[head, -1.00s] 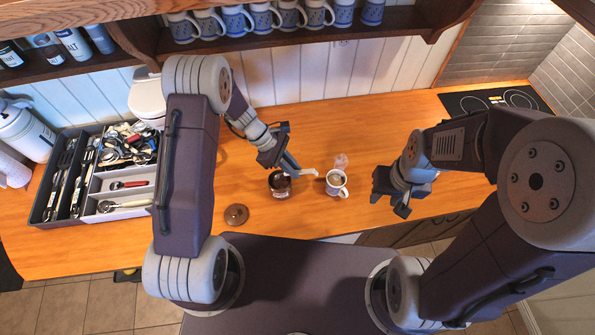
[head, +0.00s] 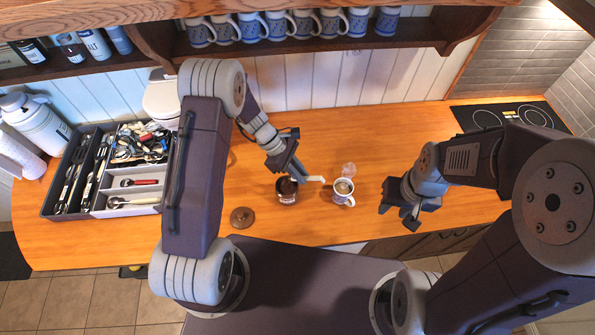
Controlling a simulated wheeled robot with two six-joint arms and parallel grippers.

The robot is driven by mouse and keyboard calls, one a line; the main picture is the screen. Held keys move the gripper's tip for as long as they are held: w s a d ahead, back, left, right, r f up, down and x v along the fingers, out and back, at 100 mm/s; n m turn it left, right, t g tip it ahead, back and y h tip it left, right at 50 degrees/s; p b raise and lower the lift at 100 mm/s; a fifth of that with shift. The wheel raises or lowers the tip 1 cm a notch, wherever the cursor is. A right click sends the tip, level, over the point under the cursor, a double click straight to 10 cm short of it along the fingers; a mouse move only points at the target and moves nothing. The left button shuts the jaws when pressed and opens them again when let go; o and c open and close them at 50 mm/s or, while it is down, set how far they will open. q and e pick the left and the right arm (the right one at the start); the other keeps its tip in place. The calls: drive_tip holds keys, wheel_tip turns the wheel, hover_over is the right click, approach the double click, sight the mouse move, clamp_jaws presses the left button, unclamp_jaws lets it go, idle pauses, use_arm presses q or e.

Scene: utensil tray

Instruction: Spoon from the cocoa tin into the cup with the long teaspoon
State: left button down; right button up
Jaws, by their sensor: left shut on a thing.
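The cocoa tin (head: 287,196) stands open on the counter, dark inside, its mouth partly covered by my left gripper. The patterned cup (head: 344,199) stands upright to the right of the tin, with something tan inside. My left gripper (head: 300,176) is over the tin's far right rim, shut on what seems to be the long teaspoon. A short pale piece (head: 315,179) sticks out rightward towards the cup. The spoon's bowl is too small or hidden to make out. My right gripper (head: 398,214) is right of the cup, open and empty, its fingers apart.
A round brown lid (head: 242,217) lies in front and left of the tin. A small clear object (head: 348,169) is behind the cup. The utensil tray (head: 127,212) is at left, the hob (head: 510,117) at far right. The counter behind the tin is clear.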

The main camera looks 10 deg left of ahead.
sight(310, 177)
use_arm(q)
drive_tip(key=shift+s+d+r+y+p, duration=0.2)
drive_tip(key=shift+d+r+y+p, duration=0.75)
drive_tip(key=shift+p, duration=0.85)
drive_tip(key=shift+d+f+y+p, duration=0.1)
drive_tip(key=shift+d+y+p, duration=0.3)
drive_tip(key=shift+p, duration=0.55)
drive_tip(key=shift+f, duration=0.15)
